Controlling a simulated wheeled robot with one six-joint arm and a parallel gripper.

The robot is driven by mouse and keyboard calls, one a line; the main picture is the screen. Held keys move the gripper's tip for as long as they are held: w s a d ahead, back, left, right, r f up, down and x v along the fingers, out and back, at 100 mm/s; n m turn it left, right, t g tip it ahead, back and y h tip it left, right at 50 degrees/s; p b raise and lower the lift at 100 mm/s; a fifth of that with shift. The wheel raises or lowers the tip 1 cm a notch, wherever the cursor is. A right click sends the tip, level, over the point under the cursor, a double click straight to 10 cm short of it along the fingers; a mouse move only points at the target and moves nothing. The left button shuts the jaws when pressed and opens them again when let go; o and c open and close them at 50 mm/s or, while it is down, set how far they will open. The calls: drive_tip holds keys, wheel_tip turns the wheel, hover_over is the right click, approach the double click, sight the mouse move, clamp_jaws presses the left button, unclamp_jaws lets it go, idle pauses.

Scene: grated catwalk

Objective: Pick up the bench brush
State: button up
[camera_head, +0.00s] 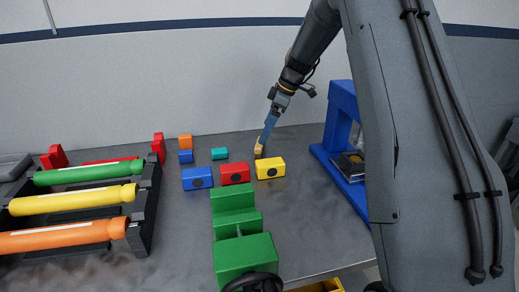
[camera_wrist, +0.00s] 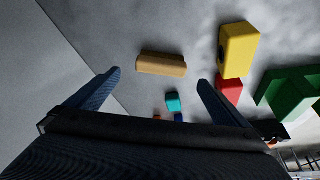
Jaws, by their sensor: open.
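The bench brush appears as a tan, wood-coloured block (camera_wrist: 161,64) lying on the grey bench top in the wrist view. Its long side runs across the picture, just beyond the gap between my fingertips. In the head view the tan piece (camera_head: 259,151) shows at the tip of my gripper (camera_head: 267,137), near the wall. My gripper, also in the wrist view (camera_wrist: 159,78), has its blue fingers spread wide with nothing between them. Bristles cannot be made out. Whether the fingertips touch the brush cannot be told.
A yellow block (camera_head: 270,167) stands close in front of the brush, with red (camera_head: 235,173) and blue (camera_head: 197,178) blocks beside it. A teal block (camera_head: 219,154) lies left. A blue frame (camera_head: 342,130) stands right, a green vise (camera_head: 243,250) in front. The wall is close behind.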

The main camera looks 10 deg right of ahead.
drive_tip(key=shift+p+x, duration=1.35)
drive_tip(key=shift+x, duration=2.25)
drive_tip(key=shift+s, duration=0.1)
drive_tip(key=c, duration=1.3)
drive_tip(key=shift+o, duration=0.2)
wheel_tip(320, 180, up, 10)
drive_tip(key=b, duration=0.2)
drive_tip(key=shift+b, duration=0.4)
drive_tip(key=o, duration=0.6)
drive_tip(key=c, duration=0.4)
drive_tip(key=shift+o, duration=0.2)
drive_tip(key=shift+a, duration=0.1)
